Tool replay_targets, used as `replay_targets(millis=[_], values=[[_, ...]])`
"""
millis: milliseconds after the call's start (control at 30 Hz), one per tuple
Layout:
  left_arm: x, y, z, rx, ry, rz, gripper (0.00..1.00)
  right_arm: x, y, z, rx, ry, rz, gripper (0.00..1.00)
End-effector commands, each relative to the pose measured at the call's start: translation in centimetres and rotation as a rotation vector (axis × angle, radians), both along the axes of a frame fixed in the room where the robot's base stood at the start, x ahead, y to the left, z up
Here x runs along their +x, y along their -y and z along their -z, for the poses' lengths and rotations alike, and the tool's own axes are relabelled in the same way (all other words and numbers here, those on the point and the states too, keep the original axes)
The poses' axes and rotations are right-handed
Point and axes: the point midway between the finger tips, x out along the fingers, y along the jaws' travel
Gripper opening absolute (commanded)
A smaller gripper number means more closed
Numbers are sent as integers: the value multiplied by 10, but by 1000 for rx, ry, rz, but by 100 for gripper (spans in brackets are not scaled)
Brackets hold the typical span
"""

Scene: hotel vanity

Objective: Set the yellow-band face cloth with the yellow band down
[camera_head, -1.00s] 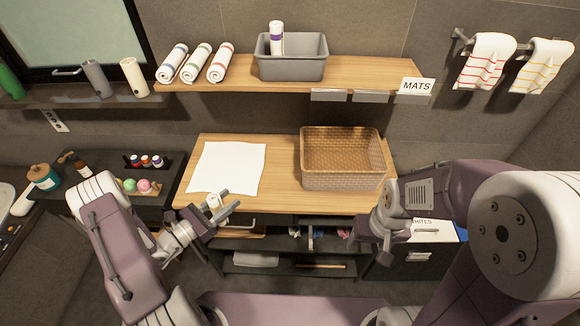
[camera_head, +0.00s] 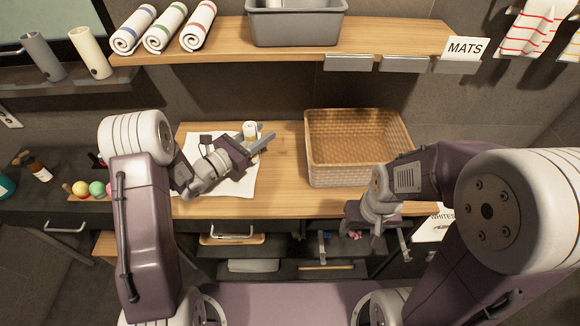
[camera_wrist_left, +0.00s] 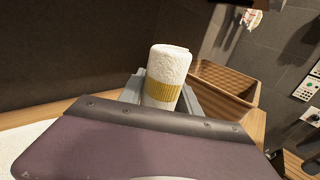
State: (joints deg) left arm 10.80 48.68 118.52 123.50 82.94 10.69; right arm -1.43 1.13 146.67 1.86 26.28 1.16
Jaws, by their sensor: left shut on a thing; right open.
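The yellow-band face cloth (camera_head: 250,131) is a white roll with a yellow band around it. It stands roughly upright between the fingers of my left gripper (camera_head: 258,142), which is shut on it. In the left wrist view the face cloth (camera_wrist_left: 168,75) shows clearly, with its yellow band (camera_wrist_left: 163,92) low on the roll, near the fingers. The left gripper is over the white mat (camera_head: 240,182) on the wooden counter; I cannot tell whether the roll touches the surface. My right gripper (camera_head: 392,240) is open and empty in front of the counter's right part.
A wicker basket (camera_head: 355,172) stands right of the gripper on the counter (camera_head: 285,180). The shelf (camera_head: 225,50) above carries three rolled towels (camera_head: 165,28) and a grey bin (camera_head: 295,25). Bare counter lies between mat and basket.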

Motion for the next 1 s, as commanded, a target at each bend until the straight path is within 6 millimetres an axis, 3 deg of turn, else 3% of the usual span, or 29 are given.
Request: replay_targets(millis=[33, 200, 467, 567, 767, 1000], values=[[5, 19, 1, 1, 10, -6, 1, 0, 0, 25, 0, 0, 0, 63], [12, 59, -29, -1, 5, -54, 1, 0, 0, 48, 0, 1, 0, 63], [11, 78, -50, 1, -4, -81, 1, 0, 0, 56, 0, 1, 0, 63], [11, 78, -40, 2, -7, -81, 1, 0, 0, 57, 0, 1, 0, 63], [11, 78, 2, 3, -8, -82, 1, 0, 0, 62, 0, 1, 0, 63], [11, 78, 20, 2, -6, -81, 1, 0, 0, 65, 0, 1, 0, 63]])
